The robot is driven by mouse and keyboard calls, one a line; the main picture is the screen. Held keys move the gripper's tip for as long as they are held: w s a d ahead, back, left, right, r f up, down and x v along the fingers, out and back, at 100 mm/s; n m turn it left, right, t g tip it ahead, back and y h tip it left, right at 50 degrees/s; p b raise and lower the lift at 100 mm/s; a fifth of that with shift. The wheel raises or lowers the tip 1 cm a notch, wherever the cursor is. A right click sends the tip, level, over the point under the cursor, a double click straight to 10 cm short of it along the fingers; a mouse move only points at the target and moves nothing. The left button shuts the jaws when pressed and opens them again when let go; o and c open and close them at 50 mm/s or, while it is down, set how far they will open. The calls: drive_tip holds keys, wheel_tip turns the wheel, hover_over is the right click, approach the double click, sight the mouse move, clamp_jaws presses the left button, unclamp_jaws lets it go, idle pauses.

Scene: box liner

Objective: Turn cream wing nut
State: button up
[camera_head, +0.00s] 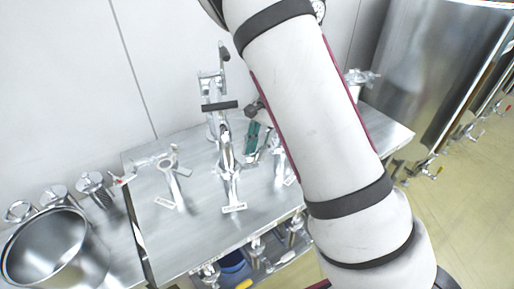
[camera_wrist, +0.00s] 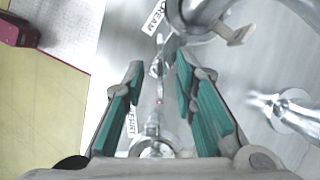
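In the wrist view my gripper (camera_wrist: 158,68) is open, with a teal-padded finger on each side. A white label reading CREAM (camera_wrist: 155,18) lies just beyond the fingertips. A small shiny metal piece (camera_wrist: 157,66) near this label shows between the fingertips, with a gap on both sides. It may be the cream wing nut, but its wings are not clear. More metal fittings continue toward the palm between the fingers. In the head view my gripper (camera_head: 252,138) is small and partly hidden by metal parts and my arm. The cream label cannot be read there.
A curved metal pipe (camera_wrist: 205,28) stands close beyond the right fingertip. Another metal fitting (camera_wrist: 292,108) is at the right. The steel table (camera_head: 195,238) carries several labelled metal fittings. A large steel pot (camera_head: 48,248) stands at the lower left, and a tall steel tank (camera_head: 425,75) at the right.

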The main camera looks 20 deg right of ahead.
clamp_jaws()
drive_tip(key=shift+m, duration=0.4)
drive_tip(key=shift+s+d+m+t, duration=0.15)
drive_tip(key=shift+m+t, duration=0.35)
drive_tip(key=shift+m, duration=0.4)
drive_tip(key=shift+s+m+t+p, duration=0.1)
drive_tip(key=shift+m+t+p, duration=0.6)
drive_tip(key=shift+m, duration=1.1)
unclamp_jaws()
